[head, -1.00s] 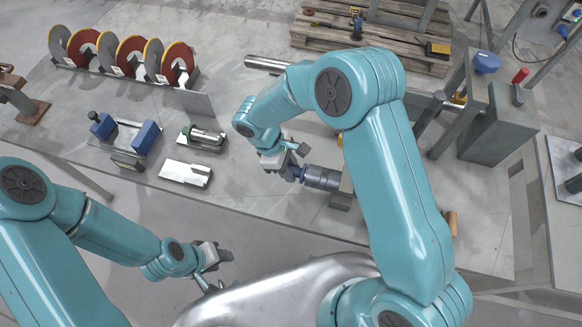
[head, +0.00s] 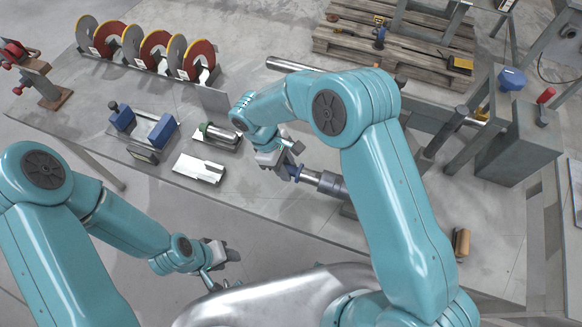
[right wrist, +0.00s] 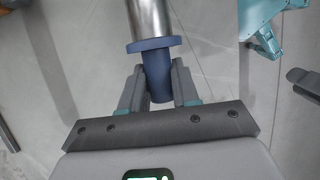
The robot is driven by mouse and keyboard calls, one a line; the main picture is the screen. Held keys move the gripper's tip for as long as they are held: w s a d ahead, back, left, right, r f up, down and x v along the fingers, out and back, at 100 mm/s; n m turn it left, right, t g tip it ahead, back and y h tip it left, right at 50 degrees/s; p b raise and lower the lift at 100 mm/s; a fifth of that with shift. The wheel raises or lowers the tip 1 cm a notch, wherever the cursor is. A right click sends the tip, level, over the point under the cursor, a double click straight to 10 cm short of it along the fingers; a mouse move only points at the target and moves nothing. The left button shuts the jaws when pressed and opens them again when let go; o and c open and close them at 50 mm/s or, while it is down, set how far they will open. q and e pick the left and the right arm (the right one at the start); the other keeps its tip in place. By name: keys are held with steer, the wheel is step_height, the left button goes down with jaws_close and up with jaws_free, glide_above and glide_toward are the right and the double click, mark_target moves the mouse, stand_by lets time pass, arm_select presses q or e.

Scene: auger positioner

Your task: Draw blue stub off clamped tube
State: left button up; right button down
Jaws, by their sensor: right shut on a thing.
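The blue stub (right wrist: 158,62) has a wide flange and sits between the two fingers of my right gripper (right wrist: 158,88) in the right wrist view. The fingers are shut on its narrow body. Bright metal tube (right wrist: 149,18) runs up from the flange, in line with the stub, with no clear gap. In the head view my right gripper (head: 287,168) is over the bench, left of the tube (head: 311,178), whose darker grey part (head: 332,185) lies further right. My arm hides the clamp end. My left gripper (head: 220,264) is empty, fingers apart, off the bench's front edge.
A blue-blocked fixture (head: 143,130), a green-ended cylinder (head: 220,134) and a metal plate (head: 199,169) lie left on the bench (head: 270,222). Red discs (head: 155,52) stand at back left. A grey block stand (head: 520,145) is at right. Bare bench lies in front.

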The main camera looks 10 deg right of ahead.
steer(key=shift+w+a+b, duration=0.2)
steer(key=shift+w+a, duration=0.35)
steer(key=shift+a, duration=0.25)
steer(key=shift+w+a+b, duration=0.15)
steer(key=shift+w+a, duration=0.35)
steer(key=shift+a, duration=0.25)
steer(key=shift+w+a+b, duration=0.2)
steer(key=shift+w+a, duration=0.35)
steer(key=shift+a, duration=0.25)
